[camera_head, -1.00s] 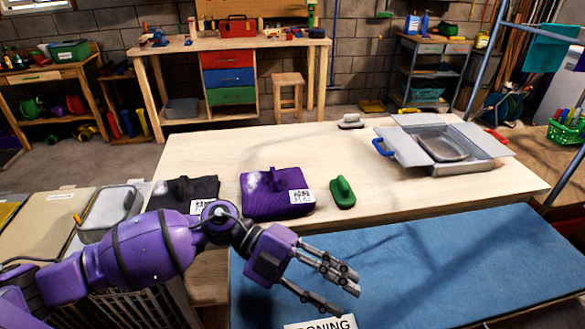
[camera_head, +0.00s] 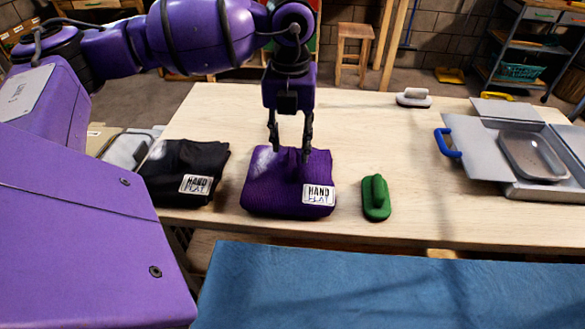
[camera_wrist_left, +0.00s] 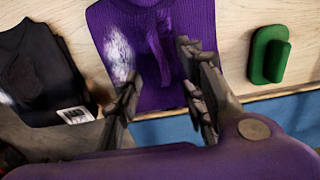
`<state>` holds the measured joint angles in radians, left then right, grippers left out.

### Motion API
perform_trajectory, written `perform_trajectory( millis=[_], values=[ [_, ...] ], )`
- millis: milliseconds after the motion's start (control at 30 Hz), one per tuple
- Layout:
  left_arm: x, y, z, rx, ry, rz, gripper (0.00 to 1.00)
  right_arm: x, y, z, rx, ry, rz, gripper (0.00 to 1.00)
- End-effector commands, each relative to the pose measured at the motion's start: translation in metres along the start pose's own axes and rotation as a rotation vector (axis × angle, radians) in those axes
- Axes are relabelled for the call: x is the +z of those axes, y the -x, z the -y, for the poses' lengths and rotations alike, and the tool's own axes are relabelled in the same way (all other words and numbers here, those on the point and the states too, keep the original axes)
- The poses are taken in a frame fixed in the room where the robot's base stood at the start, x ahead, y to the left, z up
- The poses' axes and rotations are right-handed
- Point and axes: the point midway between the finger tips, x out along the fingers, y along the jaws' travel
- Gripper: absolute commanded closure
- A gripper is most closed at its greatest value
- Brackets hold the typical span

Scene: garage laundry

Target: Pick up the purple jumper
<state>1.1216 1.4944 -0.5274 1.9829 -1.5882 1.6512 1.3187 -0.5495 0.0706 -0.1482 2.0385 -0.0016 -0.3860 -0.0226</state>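The purple jumper (camera_head: 268,185) lies folded on the wooden table, with a pale patch at its upper left and a white label reading HAND FLAT at its lower right. My left gripper (camera_head: 290,143) points down over the jumper's far part, its fingers apart. In the left wrist view the open fingers (camera_wrist_left: 160,75) stand on either side of a raised ridge of the purple jumper (camera_wrist_left: 190,20). I cannot tell whether the fingertips touch the cloth. My right gripper is not in view.
A black folded garment (camera_head: 170,165) lies left of the jumper, and a green brush (camera_head: 376,198) lies to its right. A grey-white brush (camera_head: 413,98) and a metal box with open flaps (camera_head: 540,190) are farther right. The blue ironing surface (camera_head: 380,290) is in front.

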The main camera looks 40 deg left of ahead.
Motion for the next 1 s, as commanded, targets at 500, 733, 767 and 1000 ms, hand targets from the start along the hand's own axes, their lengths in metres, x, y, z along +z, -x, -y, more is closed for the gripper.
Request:
perform_trajectory(
  millis=[500,733,767,1000],
  values=[
    [0.002,-0.042,0.000,-0.002,-0.001,-0.001,0.64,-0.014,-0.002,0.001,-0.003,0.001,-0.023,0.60],
    [0.002,-0.042,0.000,-0.002,-0.001,-0.001,0.94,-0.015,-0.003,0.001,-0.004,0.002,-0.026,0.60],
    [0.002,-0.042,0.000,-0.002,-0.001,-0.001,0.98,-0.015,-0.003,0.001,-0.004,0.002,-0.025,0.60],
    [0.002,-0.041,0.000,-0.002,-0.001,-0.001,1.00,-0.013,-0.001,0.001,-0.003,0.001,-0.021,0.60]
  ],
)
